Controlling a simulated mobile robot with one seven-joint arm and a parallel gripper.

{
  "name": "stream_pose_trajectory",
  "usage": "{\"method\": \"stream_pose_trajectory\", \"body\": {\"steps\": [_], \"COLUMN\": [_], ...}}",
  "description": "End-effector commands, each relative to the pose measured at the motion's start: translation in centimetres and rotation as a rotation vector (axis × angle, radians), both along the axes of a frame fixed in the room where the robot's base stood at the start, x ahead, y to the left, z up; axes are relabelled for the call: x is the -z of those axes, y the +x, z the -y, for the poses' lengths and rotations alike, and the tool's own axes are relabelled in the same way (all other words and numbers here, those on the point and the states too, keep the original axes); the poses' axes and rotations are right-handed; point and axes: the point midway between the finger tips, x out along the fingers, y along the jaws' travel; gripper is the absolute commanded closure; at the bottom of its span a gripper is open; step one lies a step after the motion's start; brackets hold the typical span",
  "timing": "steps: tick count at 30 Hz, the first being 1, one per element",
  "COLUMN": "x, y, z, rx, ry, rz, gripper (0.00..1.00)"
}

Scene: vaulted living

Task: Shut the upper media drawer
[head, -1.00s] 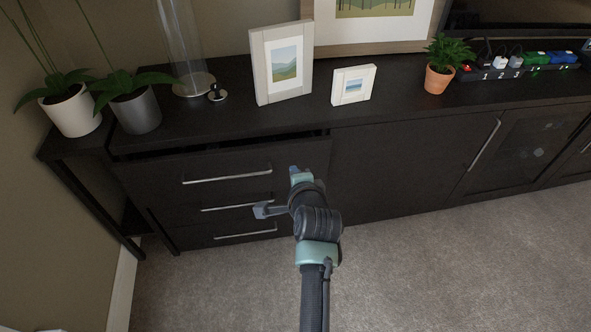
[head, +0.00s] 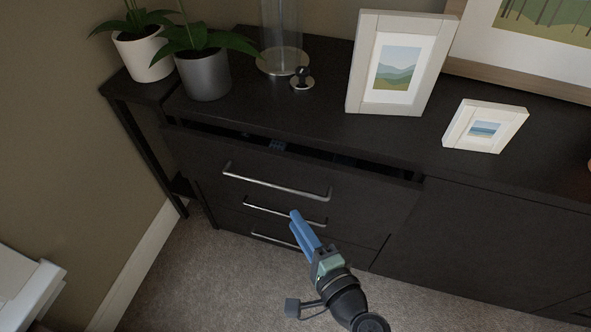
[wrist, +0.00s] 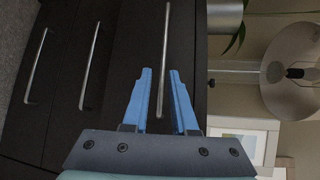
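The upper media drawer (head: 365,187) is the top one of three in the dark cabinet. It stands slightly open, with a dark gap and some items showing behind its front edge. Its silver bar handle (head: 275,187) is in the head view. In the wrist view the upper drawer's handle (wrist: 165,45) lines up with the space between my fingers. My gripper (head: 296,218) has blue fingers, appears in front of the drawers below the upper handle, and is empty. In the wrist view my gripper (wrist: 160,72) has its fingers apart. Whether they touch anything cannot be told.
On the cabinet top stand a grey potted plant (head: 204,77), a glass cylinder (head: 282,25), a large picture frame (head: 362,62) and a small frame (head: 456,125). A white potted plant (head: 145,56) stands at left. Carpet (head: 215,270) in front is clear.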

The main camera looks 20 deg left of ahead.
Motion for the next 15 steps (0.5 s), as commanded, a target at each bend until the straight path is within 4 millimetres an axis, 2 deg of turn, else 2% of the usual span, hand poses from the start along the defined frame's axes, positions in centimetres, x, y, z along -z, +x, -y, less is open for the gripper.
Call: {"method": "stream_pose_trajectory", "body": {"steps": [3, 6, 11, 15], "x": [0.0, -0.1, 0.4, 0.8], "y": [-0.8, -0.4, 1.4, 3.6], "z": [-0.5, -1.0, -2.8, -4.9], "rx": [-0.020, -0.025, -0.026, -0.026], "ry": [0.019, 0.023, 0.022, 0.022], "rz": [0.032, 0.040, 0.040, 0.040], "gripper": [0.74, 0.74, 0.74, 0.74]}}
